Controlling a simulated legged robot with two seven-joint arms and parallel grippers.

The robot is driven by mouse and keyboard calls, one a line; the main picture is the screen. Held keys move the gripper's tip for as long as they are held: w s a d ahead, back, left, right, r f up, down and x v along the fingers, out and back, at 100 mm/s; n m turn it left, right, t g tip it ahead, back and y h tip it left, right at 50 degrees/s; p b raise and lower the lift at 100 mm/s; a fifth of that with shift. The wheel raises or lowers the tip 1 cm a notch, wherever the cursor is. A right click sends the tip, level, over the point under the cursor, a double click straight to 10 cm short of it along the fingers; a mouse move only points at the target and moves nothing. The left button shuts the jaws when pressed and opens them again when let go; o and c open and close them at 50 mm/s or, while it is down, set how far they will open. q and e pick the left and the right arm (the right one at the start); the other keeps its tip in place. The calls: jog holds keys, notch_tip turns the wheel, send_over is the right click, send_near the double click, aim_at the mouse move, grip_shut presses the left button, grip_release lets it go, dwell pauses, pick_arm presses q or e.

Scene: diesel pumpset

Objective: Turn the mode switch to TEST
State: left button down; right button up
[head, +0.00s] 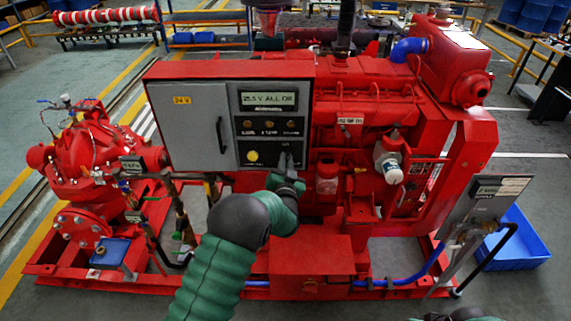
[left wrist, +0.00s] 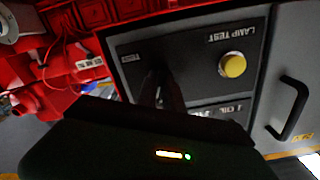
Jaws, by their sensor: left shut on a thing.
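My left gripper (head: 289,168) is at the lower right of the control panel (head: 268,100), on the front of the red pumpset. It is shut on the mode switch, which its fingers and body mostly hide. In the left wrist view, which is upside down, the dark fingers (left wrist: 163,92) reach the black switch plate (left wrist: 195,60). A small label (left wrist: 131,57), seemingly TEST, shows beside them. The switch's exact angle cannot be told. My right gripper is not in view; only a bit of dark arm shows at the bottom right.
A yellow LAMP TEST button (head: 252,156) sits just left of the gripper; it also shows in the left wrist view (left wrist: 232,65). A grey cabinet door (head: 185,125) with a black handle (head: 221,134) is further left. A lit display (head: 268,99) is above.

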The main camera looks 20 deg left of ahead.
pick_arm(q)
jog(key=m, duration=0.4)
jog(key=m+b, duration=0.1)
jog(key=m, duration=0.3)
jog(key=f+m+b, duration=0.1)
jog(key=m, duration=0.4)
jog(key=shift+d, duration=0.35)
jog(key=shift+s+f, duration=0.1)
jog(key=c, duration=1.6)
grip_release()
jog(key=shift+c, duration=0.2)
jog(key=shift+o, duration=0.8)
jog(key=shift+d+r, duration=0.1)
jog(key=shift+r, duration=0.2)
